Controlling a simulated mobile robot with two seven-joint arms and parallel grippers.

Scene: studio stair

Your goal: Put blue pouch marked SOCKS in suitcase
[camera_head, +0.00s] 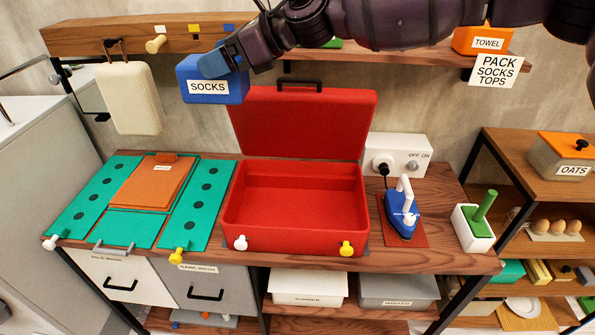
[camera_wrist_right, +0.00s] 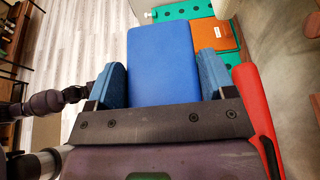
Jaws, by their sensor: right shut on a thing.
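The blue pouch (camera_head: 214,88) has a white label reading SOCKS. It is in the air in front of the wall shelf, left of the suitcase lid. My right gripper (camera_head: 222,63) is shut on it; the right wrist view shows the pouch (camera_wrist_right: 162,65) between both blue fingers. The red suitcase (camera_head: 295,241) stands open on the wooden bench, lid up and its visible inside empty. The pouch is higher than the suitcase tray and to its left. My left gripper is not clearly visible in either view.
A cream bag (camera_head: 129,98) hangs left of the pouch. Green panels with an orange folder (camera_head: 150,184) lie left of the suitcase. A blue iron-like object (camera_head: 400,215) and a white holder (camera_head: 473,228) stand right. A sign (camera_head: 496,71) reads PACK SOCKS TOPS.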

